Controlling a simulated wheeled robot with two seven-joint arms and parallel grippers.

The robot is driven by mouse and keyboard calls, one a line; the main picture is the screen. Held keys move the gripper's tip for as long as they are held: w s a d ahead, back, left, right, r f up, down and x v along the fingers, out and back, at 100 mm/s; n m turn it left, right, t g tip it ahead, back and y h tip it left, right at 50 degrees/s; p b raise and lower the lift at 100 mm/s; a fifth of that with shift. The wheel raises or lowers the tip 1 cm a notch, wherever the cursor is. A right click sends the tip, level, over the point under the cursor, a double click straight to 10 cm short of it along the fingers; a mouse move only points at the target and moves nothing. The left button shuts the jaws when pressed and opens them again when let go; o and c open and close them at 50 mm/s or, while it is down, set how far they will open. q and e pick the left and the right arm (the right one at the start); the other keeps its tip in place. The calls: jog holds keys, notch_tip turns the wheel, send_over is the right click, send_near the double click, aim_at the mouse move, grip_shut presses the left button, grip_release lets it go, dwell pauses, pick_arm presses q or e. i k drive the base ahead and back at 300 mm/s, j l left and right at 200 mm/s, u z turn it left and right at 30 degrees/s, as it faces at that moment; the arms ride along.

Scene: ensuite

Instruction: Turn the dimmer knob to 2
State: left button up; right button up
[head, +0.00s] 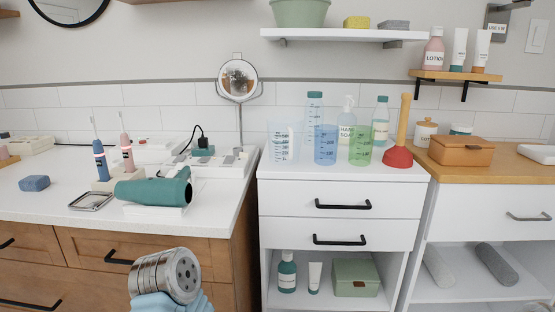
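I cannot make out a dimmer knob or a mark reading 2 with certainty. A white control-like panel (222,162) with small grey parts lies at the back right of the left counter, and its details are too small to read. A white wall plate (537,35) is on the wall at the far upper right; no knob is discernible on it. A silver round part with dark holes, likely mine, rises at the bottom left, above something light blue. No fingers of my left or right gripper show.
A teal hair dryer (150,190), two toothbrushes, a small tray (91,201) and a blue block (34,183) crowd the left counter. A round mirror (239,78) stands behind. Cups, bottles and a plunger (398,155) stand on the middle cabinet (290,172). An orange box (460,151) is right.

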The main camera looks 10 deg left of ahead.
aim_at(237, 150)
jog(key=i+u, duration=0.3)
jog(key=u, duration=0.15)
jog(key=i+u, duration=0.25)
jog(key=u, duration=0.15)
jog(key=k+j+z, duration=0.2)
jog(key=k, duration=0.3)
jog(key=j, duration=0.1)
